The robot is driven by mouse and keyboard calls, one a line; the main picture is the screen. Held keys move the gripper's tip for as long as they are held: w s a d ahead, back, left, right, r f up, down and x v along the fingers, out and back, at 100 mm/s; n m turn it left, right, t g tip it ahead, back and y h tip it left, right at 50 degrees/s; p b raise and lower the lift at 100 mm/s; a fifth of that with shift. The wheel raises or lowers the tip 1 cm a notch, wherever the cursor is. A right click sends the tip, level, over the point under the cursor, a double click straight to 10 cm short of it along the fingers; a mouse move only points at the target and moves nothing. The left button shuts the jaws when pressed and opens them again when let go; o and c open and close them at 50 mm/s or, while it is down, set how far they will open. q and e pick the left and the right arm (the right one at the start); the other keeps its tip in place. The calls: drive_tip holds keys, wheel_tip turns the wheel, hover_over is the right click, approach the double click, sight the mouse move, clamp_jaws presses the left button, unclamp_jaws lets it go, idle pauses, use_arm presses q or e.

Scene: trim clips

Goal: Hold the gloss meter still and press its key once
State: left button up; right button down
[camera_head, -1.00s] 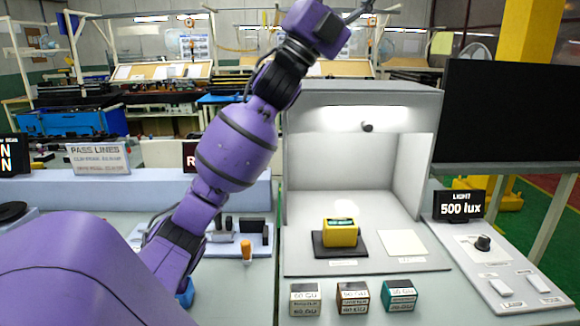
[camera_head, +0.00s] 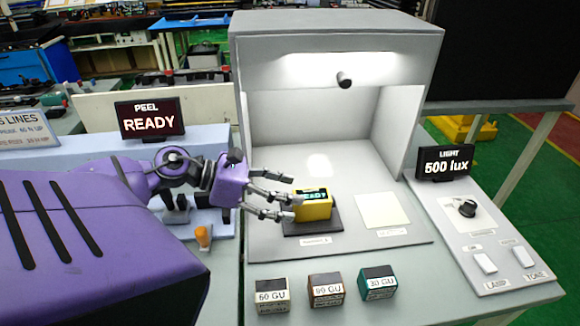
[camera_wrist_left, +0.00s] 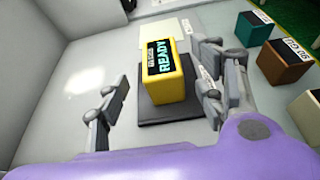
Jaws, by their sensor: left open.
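The yellow gloss meter (camera_head: 313,205) stands on a dark square pad (camera_head: 322,226) inside the lit booth. Its dark top display reads READY, which also shows on the meter in the left wrist view (camera_wrist_left: 172,82). No separate key can be made out. My left gripper (camera_head: 283,203) is open and just left of the meter in the head view. In the left wrist view the fingers of my left gripper (camera_wrist_left: 160,98) stand on either side of the meter, with a gap on the left and a narrower one on the right. My right gripper is not in view.
A pale tile (camera_head: 384,210) lies right of the pad. Three gloss blocks, cream (camera_head: 272,295), brown (camera_head: 326,290) and teal (camera_head: 378,284), stand before the booth (camera_head: 240,180). A light panel (camera_head: 490,245) with a knob and switches is at right. An orange-topped item (camera_head: 203,235) is near my left arm.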

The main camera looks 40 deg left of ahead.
sight(315, 200)
use_arm(q)
drive_tip(key=x, duration=0.7)
drive_tip(key=shift+d+f, duration=0.15)
drive_tip(key=c, duration=1.4)
drive_tip(key=shift+c, duration=0.2)
